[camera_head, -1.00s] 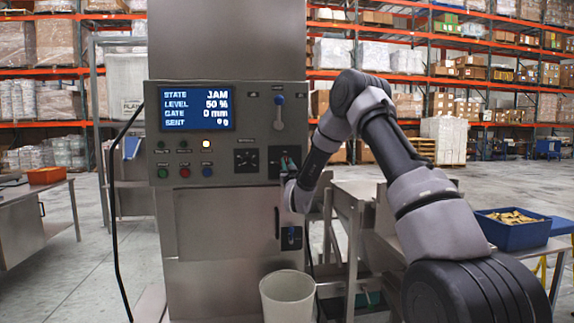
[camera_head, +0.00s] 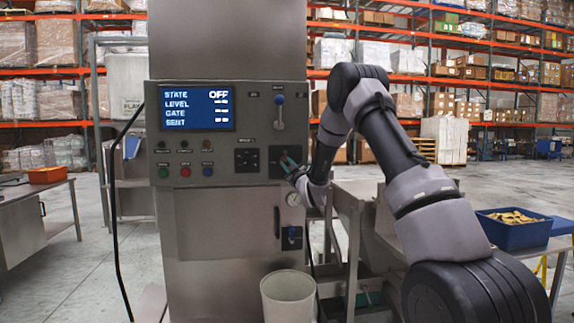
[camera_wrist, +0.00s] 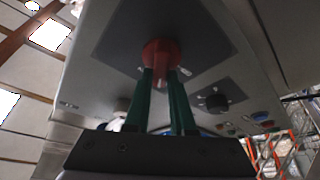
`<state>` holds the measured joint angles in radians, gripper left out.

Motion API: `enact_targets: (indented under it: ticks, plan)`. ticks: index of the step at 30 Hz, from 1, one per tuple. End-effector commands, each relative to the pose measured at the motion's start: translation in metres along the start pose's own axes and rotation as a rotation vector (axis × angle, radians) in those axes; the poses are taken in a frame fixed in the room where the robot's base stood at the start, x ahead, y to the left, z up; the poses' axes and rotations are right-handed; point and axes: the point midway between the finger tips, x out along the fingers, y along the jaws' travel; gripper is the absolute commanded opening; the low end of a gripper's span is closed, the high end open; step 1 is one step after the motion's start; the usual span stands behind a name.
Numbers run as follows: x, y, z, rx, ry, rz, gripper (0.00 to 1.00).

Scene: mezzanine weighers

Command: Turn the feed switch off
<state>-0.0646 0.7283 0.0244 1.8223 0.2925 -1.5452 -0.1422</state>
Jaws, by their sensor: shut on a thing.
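The feed switch shows in the wrist view as a red knob (camera_wrist: 160,52) on a dark plate. My gripper (camera_wrist: 164,76) has its green fingers shut on this knob. The display (camera_head: 196,107) reads STATE OFF, with dashes beside LEVEL, GATE and SENT. The knob's pointer mark is too small to read.
A blue-handled lever (camera_head: 279,112) stands above my gripper, and a black selector (camera_head: 247,160) sits left of it. A white bin (camera_head: 288,298) stands below the panel. A blue tray (camera_head: 515,232) with brown pieces is on a table at the right.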

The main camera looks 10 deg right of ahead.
Motion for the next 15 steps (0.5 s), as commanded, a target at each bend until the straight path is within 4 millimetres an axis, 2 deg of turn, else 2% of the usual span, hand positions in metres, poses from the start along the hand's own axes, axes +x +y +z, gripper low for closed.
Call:
enact_targets:
  ticks: [15]
  plan:
    - [-0.0002, -0.0024, -0.0004, -0.454, 0.001, -0.188, 0.00]
